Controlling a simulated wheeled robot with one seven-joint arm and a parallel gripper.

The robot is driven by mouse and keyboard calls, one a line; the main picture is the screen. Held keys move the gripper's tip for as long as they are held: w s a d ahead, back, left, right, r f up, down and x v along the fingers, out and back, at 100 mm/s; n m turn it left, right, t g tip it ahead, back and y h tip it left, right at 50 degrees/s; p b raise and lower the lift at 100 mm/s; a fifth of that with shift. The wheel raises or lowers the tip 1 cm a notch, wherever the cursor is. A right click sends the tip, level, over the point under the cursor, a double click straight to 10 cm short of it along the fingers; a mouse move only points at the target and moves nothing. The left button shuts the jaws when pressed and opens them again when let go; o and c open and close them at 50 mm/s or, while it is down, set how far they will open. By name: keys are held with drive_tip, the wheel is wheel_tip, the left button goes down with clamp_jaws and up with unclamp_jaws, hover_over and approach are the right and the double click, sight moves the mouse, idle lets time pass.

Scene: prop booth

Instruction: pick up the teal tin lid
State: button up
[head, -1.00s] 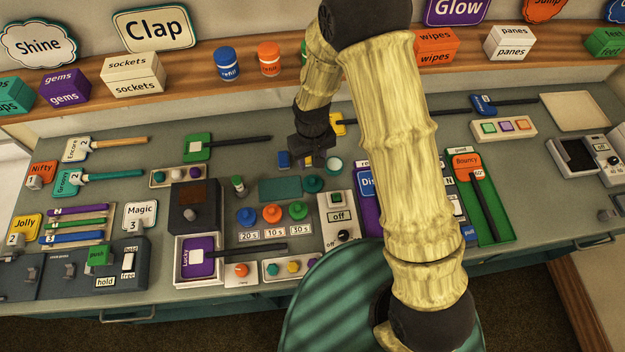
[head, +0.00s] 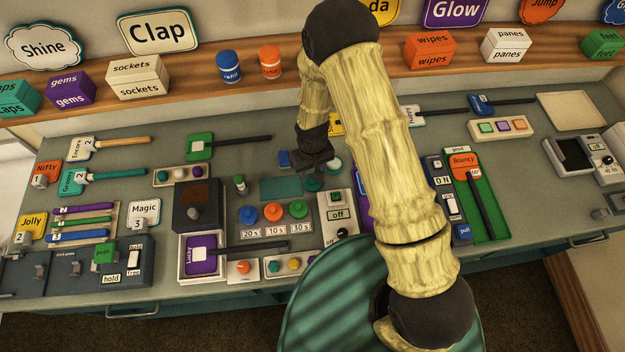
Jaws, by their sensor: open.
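The teal tin lid (head: 312,185) appears as a small round teal piece on the counter, right of a flat teal rectangle (head: 280,189). Its upper part is hidden behind my gripper (head: 316,172). My gripper is open and points down just above the lid, with nothing seen between its fingers. I cannot tell whether the fingers touch the lid. A small round tin with a pale inside (head: 334,167) stands just right of the gripper.
Blue, orange and green knobs (head: 272,212) and a grey box marked off (head: 341,214) are in front. My arm covers part of the counter on the right.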

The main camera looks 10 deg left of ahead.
drive_tip(key=shift+d+f+p, duration=0.1)
drive_tip(key=shift+f+p, duration=0.95)
drive_tip(key=shift+f, duration=1.05)
clamp_jaws()
